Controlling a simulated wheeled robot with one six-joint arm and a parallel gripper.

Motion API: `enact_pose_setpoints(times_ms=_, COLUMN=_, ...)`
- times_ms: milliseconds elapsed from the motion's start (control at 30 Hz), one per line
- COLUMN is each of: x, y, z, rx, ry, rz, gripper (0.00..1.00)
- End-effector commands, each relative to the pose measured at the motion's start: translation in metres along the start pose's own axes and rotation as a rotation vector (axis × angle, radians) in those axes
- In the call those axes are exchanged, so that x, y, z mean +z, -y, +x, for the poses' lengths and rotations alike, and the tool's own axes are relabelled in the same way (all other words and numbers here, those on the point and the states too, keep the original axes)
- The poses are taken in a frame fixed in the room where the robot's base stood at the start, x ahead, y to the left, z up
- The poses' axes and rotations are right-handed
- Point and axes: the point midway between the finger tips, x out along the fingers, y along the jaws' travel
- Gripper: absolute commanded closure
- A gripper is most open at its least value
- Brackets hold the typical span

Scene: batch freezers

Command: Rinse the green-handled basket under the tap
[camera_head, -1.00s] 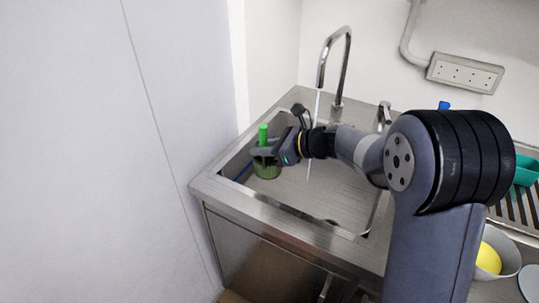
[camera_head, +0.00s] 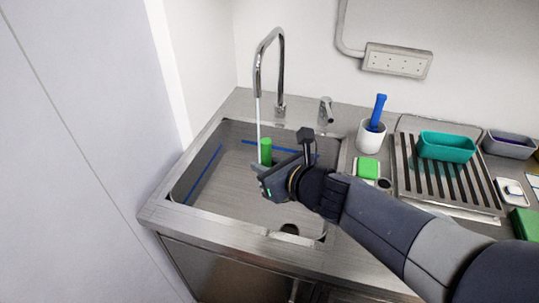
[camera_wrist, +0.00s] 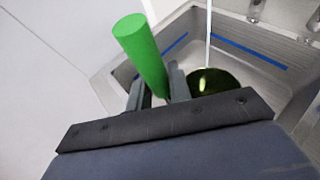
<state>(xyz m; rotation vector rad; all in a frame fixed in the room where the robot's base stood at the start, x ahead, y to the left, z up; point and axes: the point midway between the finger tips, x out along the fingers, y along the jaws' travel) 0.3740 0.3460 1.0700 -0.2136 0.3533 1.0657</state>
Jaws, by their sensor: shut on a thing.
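My gripper (camera_head: 266,172) is shut on the green handle (camera_head: 266,150) of the basket, over the sink (camera_head: 205,200). The handle stands up between the fingers, and it also shows in the wrist view (camera_wrist: 140,52). In the wrist view the round, dark yellow-green basket (camera_wrist: 215,82) shows just beyond the fingers. In the head view my gripper hides the basket body. The curved tap (camera_head: 281,65) runs a thin stream of water (camera_head: 258,122), which comes down close to the handle. I cannot tell exactly where the water meets the basket.
Right of the sink are a white cup (camera_head: 371,136) with a blue-handled tool (camera_head: 378,110), a green sponge (camera_head: 368,168) and a slatted rack (camera_head: 440,190) bearing a teal tray (camera_head: 447,148). A wall (camera_head: 70,150) borders the sink on the left.

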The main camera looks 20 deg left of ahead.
Motion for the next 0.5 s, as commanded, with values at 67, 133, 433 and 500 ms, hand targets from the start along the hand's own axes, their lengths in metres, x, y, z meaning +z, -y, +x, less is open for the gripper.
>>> enact_pose_setpoints(times_ms=67, x=0.0, y=0.0, z=0.001, rx=-0.001, ry=0.001, rz=0.0, gripper=1.0)
enact_pose_setpoints(times_ms=133, x=0.0, y=0.001, z=0.004, rx=-0.002, ry=0.0, rz=0.001, gripper=1.0)
enact_pose_setpoints(times_ms=433, x=0.005, y=0.012, z=0.03, rx=-0.001, ry=0.0, rz=0.001, gripper=1.0)
enact_pose_setpoints(times_ms=500, x=0.006, y=0.015, z=0.036, rx=-0.001, ry=0.0, rz=0.001, gripper=1.0)
